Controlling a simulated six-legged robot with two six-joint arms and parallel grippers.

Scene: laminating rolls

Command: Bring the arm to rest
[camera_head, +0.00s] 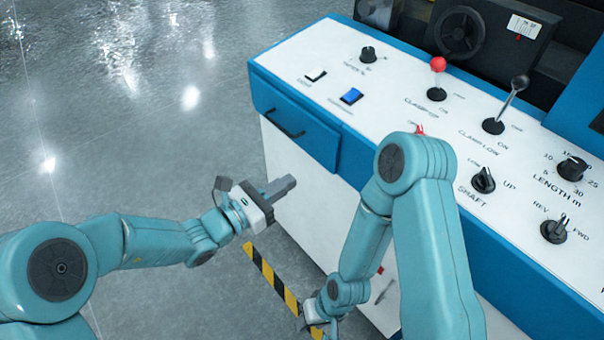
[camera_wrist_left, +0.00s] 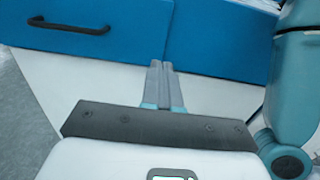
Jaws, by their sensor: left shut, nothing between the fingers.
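My left gripper (camera_head: 282,187) is in front of the machine's white side panel, below the blue drawer, in the head view. Its grey fingers are together with nothing between them; they also show shut in the left wrist view (camera_wrist_left: 161,68). My right arm (camera_head: 425,215) reaches up in the middle of the head view and bends down, with its wrist (camera_head: 345,292) low near the floor. The right gripper's fingers are not visible.
The control panel (camera_head: 385,83) carries a red-knobbed lever (camera_head: 438,65), a black-knobbed lever (camera_head: 519,84), a blue switch (camera_head: 351,96) and several dials. A drawer with a black handle (camera_head: 283,125) is below it. Yellow-black tape (camera_head: 268,274) marks the floor. Open floor lies left.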

